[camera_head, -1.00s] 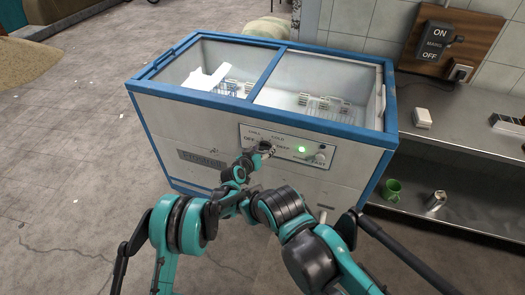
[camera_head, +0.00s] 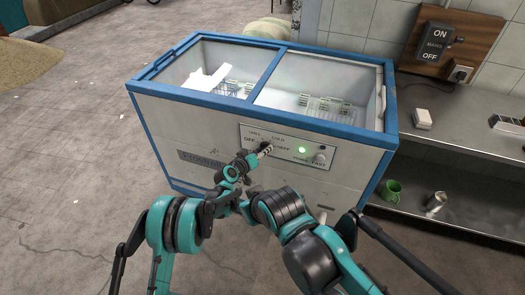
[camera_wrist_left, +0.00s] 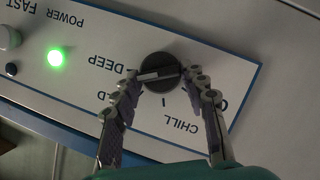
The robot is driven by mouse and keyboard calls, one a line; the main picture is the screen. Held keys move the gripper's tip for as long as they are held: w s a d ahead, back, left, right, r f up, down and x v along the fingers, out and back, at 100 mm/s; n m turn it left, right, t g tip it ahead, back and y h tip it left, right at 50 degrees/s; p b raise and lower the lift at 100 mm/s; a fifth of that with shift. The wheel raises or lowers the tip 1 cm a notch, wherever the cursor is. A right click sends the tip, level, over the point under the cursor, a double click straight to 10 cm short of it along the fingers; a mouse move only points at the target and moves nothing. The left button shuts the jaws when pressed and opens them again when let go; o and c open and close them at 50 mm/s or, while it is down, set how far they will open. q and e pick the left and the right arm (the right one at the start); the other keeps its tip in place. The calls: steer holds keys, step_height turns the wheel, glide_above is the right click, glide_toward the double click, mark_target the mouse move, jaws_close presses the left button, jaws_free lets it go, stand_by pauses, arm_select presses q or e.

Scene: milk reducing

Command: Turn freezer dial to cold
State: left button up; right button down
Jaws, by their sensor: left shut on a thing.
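The freezer dial (camera_wrist_left: 159,62) is a round black knob with a pale bar across its face, on a white panel. My left gripper (camera_wrist_left: 161,78) has one fingertip on each side of the dial and is shut on it. The bar lies nearly level between the fingertips; which end is the pointer I cannot tell. In the wrist view, upside down, DEEP is at left, CHILL below, and COLD and OFF are partly hidden by the fingers. In the head view the left gripper (camera_head: 261,152) reaches the dial on the freezer (camera_head: 330,180). My right gripper is not visible.
A green light (camera_head: 302,150) glows on the panel beside a pale knob (camera_head: 319,158). A mains switch (camera_head: 440,42) is on the wall at right. A steel bench (camera_head: 462,130) stands beside the freezer, with a green mug (camera_head: 392,190) and a can on its lower shelf.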

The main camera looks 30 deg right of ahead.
arm_select(q)
steer(key=n+h, duration=0.1)
steer(key=n+g, duration=0.1)
steer(key=n, duration=0.1)
steer(key=n+h, duration=0.1)
steer(key=shift+w+a+f+n+h, duration=0.15)
steer(key=shift+f+n+h, duration=0.15)
steer(key=shift+n, duration=0.1)
stand_by(0.4)
steer(key=o, duration=1.2)
steer(key=shift+c, duration=0.2)
steer(key=shift+a+r, duration=0.1)
steer(key=v, duration=1.1)
steer(key=shift+a, duration=0.4)
